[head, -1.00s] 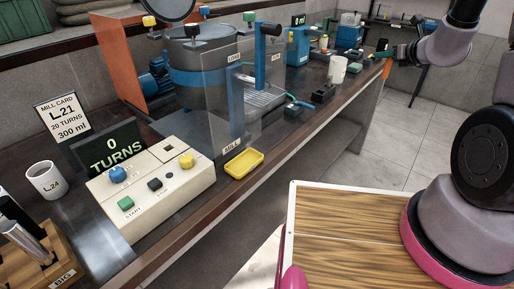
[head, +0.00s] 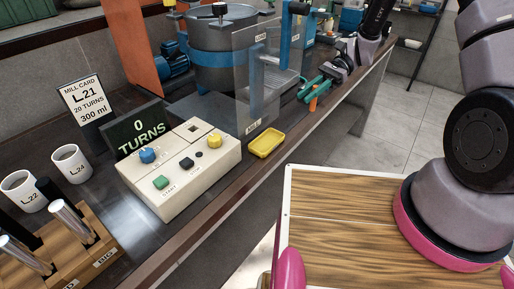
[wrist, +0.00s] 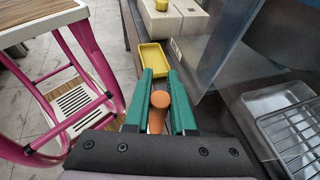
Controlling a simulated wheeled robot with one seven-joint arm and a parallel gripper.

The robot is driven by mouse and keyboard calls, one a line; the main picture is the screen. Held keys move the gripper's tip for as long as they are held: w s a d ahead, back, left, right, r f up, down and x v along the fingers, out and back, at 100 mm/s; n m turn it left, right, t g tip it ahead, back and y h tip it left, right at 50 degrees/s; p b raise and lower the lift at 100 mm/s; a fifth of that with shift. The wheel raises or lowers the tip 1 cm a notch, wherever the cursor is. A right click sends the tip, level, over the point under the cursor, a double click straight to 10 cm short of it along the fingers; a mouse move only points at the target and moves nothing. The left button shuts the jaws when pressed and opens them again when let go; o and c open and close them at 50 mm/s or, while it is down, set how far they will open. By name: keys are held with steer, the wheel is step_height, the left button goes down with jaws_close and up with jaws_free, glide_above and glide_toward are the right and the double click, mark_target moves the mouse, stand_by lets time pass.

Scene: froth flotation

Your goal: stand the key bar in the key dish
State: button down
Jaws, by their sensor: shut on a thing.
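The key bar is an orange rod with a rounded top (wrist: 160,101), seen in the wrist view. My gripper (wrist: 159,78) is shut on it, with one green finger on each side. In the head view my gripper (head: 311,89) is over the bench near the mill, and the key bar's orange end (head: 313,104) sticks down below the fingers. Its lower part is hidden in the wrist view. The key dish, a shallow yellow tray (head: 280,149), lies empty at the bench's front edge. It also shows ahead of the fingers in the wrist view (wrist: 144,47).
A clear guard panel (head: 256,78) stands behind the dish, in front of the mill. The cream control box (head: 181,194) with coloured buttons is left of the dish. A wire rack in a tray (wrist: 257,105) is right of my gripper. The bench front between gripper and dish looks clear.

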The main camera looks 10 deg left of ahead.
steer(key=shift+n+h, duration=0.3)
steer(key=shift+s+a+r+x, duration=0.1)
steer(key=shift+s+r+x, duration=0.35)
steer(key=shift+x, duration=2.65)
steer(key=shift+s+a+r+x, duration=0.1)
steer(key=shift+r+x, duration=0.65)
steer(key=shift+x, duration=2.3)
steer(key=shift+s+a+r+x, duration=0.1)
steer(key=shift+s+r+x, duration=0.35)
steer(key=shift+x, duration=2.65)
steer(key=shift+w, duration=0.1)
steer(key=c, duration=0.8)
jaws_free()
steer(key=shift+o, duration=0.2)
steer(key=shift+r, duration=0.1)
